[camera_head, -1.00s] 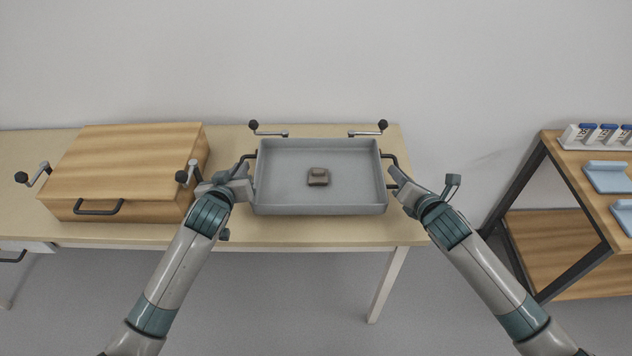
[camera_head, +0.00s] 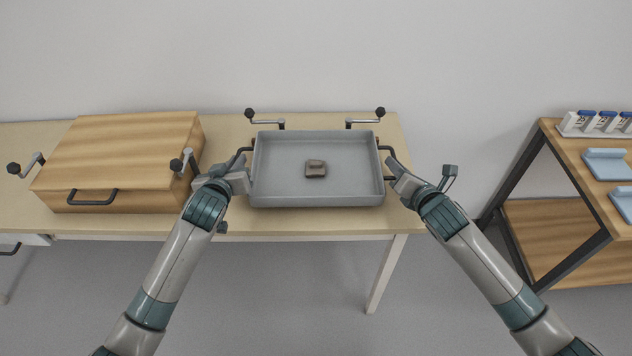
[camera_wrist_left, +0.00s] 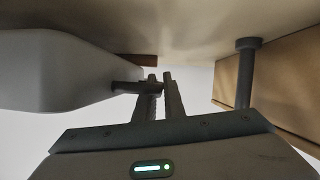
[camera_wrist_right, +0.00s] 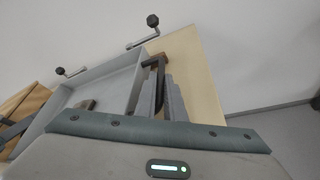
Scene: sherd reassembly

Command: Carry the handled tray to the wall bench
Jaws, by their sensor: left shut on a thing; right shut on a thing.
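The grey handled tray (camera_head: 275,165) is over the right part of the wall bench (camera_head: 230,125); I cannot tell if it touches the top. A small brown sherd-like piece (camera_head: 316,170) sits near its middle. My left gripper (camera_head: 240,166) is shut on the tray's left dark handle; in the left wrist view the fingers (camera_wrist_left: 160,85) close around the handle beside the tray wall (camera_wrist_left: 50,75). My right gripper (camera_head: 393,163) is shut on the right handle; in the right wrist view the fingers (camera_wrist_right: 165,90) are at that handle, beside the tray (camera_wrist_right: 110,85).
A wooden case (camera_head: 120,150) with a dark handle fills the bench's left part. Cranked clamps (camera_head: 265,120) stand behind the tray, with another (camera_head: 183,163) by the case. A wooden shelf unit (camera_head: 560,200) with blue trays (camera_head: 605,163) stands at right, past a floor gap.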

